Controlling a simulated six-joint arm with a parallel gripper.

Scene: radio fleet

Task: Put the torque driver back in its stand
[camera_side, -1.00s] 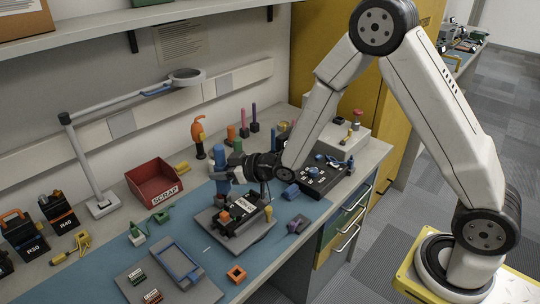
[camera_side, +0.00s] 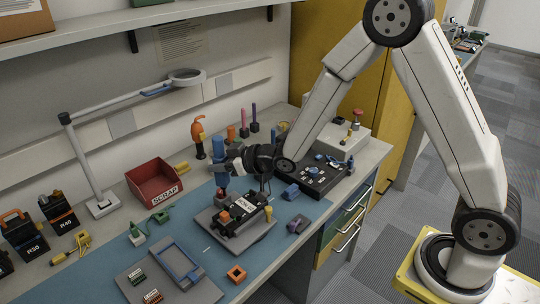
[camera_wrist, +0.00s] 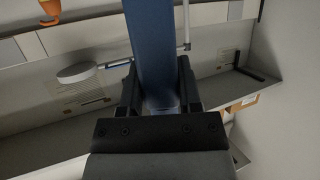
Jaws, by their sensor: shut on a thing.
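The torque driver (camera_side: 217,150) has a blue handle and stands roughly upright in my gripper (camera_side: 226,166), its lower end close above the back left of the radio on its grey plate. My gripper is shut on the blue handle. In the wrist view the handle (camera_wrist: 150,45) runs up between the two dark fingers of my gripper (camera_wrist: 158,85). I cannot tell for sure which holder is the driver's stand. The radio (camera_side: 240,214) is dark, with a white label and an orange block.
An orange-handled tool (camera_side: 199,138) stands behind the driver. The red scrap bin (camera_side: 154,183) is to the left, and a lamp (camera_side: 92,165) stands farther left. Thin pink and purple tools (camera_side: 254,116) stand at the back. A black tray (camera_side: 322,180) lies to the right.

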